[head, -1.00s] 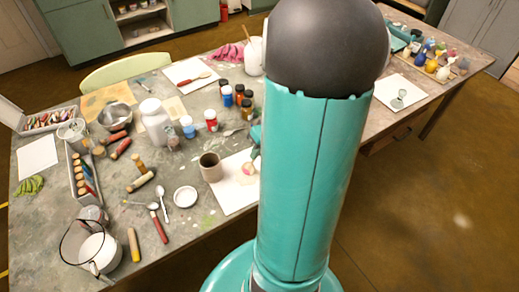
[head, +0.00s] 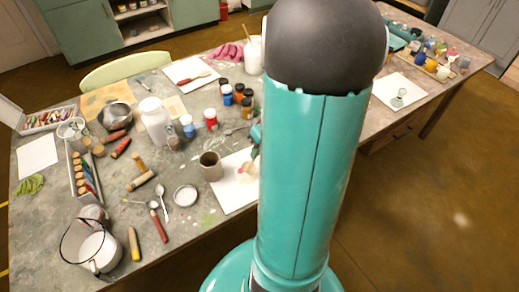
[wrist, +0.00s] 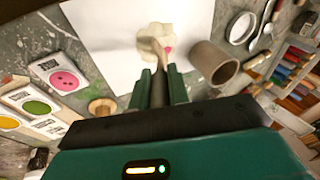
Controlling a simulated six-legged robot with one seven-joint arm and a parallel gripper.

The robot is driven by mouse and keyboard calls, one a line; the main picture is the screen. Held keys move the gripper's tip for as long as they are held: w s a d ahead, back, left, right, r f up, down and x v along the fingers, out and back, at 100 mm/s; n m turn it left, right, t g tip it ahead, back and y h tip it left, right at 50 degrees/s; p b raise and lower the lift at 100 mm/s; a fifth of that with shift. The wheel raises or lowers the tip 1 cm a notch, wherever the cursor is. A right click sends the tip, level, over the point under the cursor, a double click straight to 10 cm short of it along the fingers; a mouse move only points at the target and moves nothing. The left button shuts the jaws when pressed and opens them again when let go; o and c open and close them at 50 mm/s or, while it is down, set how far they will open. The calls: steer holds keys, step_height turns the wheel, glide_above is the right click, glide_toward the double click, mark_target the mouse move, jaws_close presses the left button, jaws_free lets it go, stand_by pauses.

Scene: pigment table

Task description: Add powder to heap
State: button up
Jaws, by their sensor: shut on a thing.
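In the wrist view, my gripper (wrist: 161,88) is shut on a slim dark handle (wrist: 159,86) of a tool with a pale front end (wrist: 152,48). This end is over or against a cream heap (wrist: 163,32) with a pink patch, on a white sheet (wrist: 110,30). I cannot tell whether the tool touches the heap or carries powder. In the head view, the heap (head: 247,172) shows beside my arm on the sheet (head: 227,195). My gripper is mostly hidden behind the arm there.
A grey-brown cup (head: 210,166) stands close left of the sheet; it also shows in the wrist view (wrist: 213,62). A small white dish (head: 185,196), spoons (head: 160,196) and several paint jars (head: 211,119) are nearby. Colour cards (wrist: 60,76) lie left in the wrist view.

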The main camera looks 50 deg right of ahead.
steer(key=shift+r, duration=3.5)
